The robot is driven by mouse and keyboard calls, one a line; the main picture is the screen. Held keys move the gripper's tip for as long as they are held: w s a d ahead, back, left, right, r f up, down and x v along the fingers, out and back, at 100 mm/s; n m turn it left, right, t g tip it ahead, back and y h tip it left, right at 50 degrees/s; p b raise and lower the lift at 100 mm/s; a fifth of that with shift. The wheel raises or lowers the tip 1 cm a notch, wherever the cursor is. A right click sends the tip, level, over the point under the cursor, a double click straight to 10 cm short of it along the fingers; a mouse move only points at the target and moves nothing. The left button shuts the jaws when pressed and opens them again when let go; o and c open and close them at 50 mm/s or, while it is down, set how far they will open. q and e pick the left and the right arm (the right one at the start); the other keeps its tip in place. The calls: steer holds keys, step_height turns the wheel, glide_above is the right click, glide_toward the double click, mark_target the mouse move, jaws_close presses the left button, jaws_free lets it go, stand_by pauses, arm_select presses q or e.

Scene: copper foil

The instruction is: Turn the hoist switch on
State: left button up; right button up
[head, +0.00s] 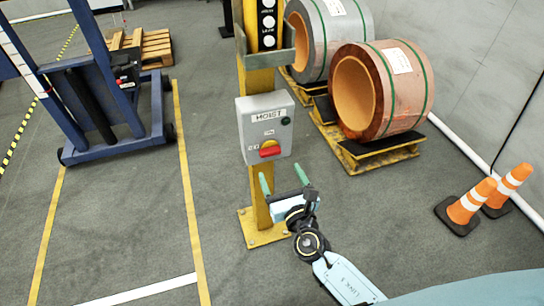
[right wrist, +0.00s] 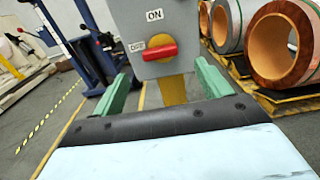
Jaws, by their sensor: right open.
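The hoist switch is a grey box (head: 265,113) labelled HOIST, mounted on a yellow post (head: 259,190). Its red handle (head: 270,151) sits on a yellow disc low on the box. In the right wrist view the red handle (right wrist: 151,52) lies roughly horizontal, its left end by the OFF label, with the ON label above. My right gripper (head: 284,178) is open and empty below and in front of the box. Its two green fingers stand apart, and in the right wrist view the handle appears between and beyond them. My left gripper is not in view.
A copper coil (head: 412,90) and a grey coil (head: 312,45) rest on pallets at the right. Orange cones (head: 470,202) stand at far right. A blue wheeled frame (head: 110,140) stands at the left. Floor left of the post is clear.

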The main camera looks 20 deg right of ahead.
mark_target(272, 155)
steer(key=w+b, duration=0.1)
steer(key=w, duration=0.5)
steer(key=shift+w+a, duration=0.1)
steer(key=shift+w, duration=0.1)
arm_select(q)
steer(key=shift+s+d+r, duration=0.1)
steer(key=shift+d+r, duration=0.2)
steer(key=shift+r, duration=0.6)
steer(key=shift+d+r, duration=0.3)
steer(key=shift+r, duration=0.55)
arm_select(e)
steer(key=shift+w, duration=0.65)
steer(key=shift+c, duration=0.5)
steer(key=c, duration=0.9)
